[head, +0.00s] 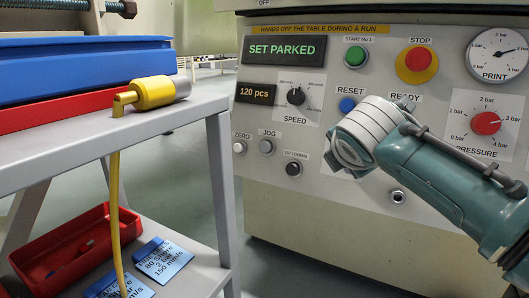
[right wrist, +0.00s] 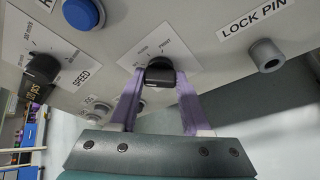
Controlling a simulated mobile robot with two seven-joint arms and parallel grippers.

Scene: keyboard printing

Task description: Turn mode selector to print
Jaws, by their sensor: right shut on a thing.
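The mode selector is a black knob (right wrist: 160,70) on a white label plate in the right wrist view. The plate's small lettering is hard to read. My right gripper (right wrist: 159,86) is shut on the knob, with one purple finger on each side of it. I cannot tell which mark the knob points to. In the head view my right wrist (head: 368,130) is up against the panel below RESET and hides the knob and the fingertips. The display (head: 285,50) reads SET PARKED. My left gripper is not in view.
Around the selector are a blue RESET button (head: 347,104), a SPEED knob (head: 296,96), a red STOP button (head: 418,59), a red PRESSURE knob (head: 487,123) and a lock pin (right wrist: 266,55). A grey cart (head: 140,118) with a yellow corded tool (head: 152,93) stands at left.

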